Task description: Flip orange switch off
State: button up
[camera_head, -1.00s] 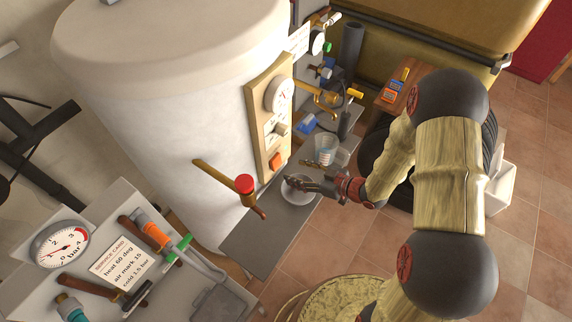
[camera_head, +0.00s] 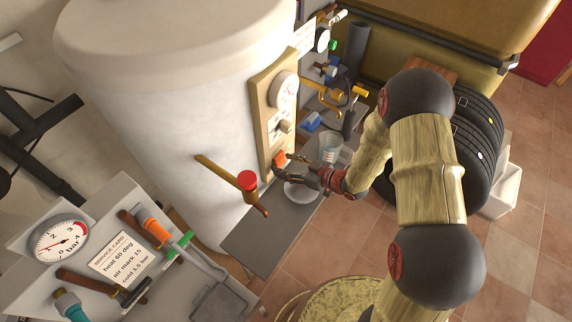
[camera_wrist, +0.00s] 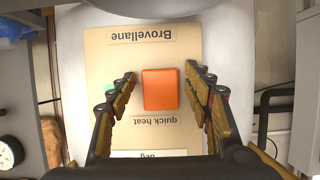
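The orange switch (camera_head: 279,160) sits low on the tan control panel (camera_head: 262,120) of the white boiler. In the wrist view the orange switch (camera_wrist: 160,89) is a plain orange rectangle beside the label "quick heat", which appears upside down. My gripper (camera_wrist: 163,80) is open, with one finger on each side of the switch and a gap on both sides. In the head view my gripper (camera_head: 280,168) is at the panel's lower end, close to the switch. I cannot tell whether its fingertips touch the panel.
A round dial (camera_head: 283,90) and a pale knob (camera_head: 283,126) sit above the switch. A red-capped valve (camera_head: 247,180) sticks out at the left. A grey shelf (camera_head: 262,240) lies below, with a white dish (camera_head: 301,192). Tyres (camera_head: 478,140) stand at the right.

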jog(key=c, duration=0.9)
jog(key=shift+f, duration=0.1)
jog(key=shift+c, duration=0.2)
jog(key=t+y+b, duration=0.1)
jog(key=b, duration=0.2)
jog(key=f+t+y+b, duration=0.1)
jog(key=b, duration=0.3)
jog(key=shift+w+a+f+y, duration=0.1)
jog(key=shift+a+y, duration=0.05)
jog(key=shift+y, duration=0.25)
jog(key=o, duration=1.2)
jog(key=shift+c, duration=0.2)
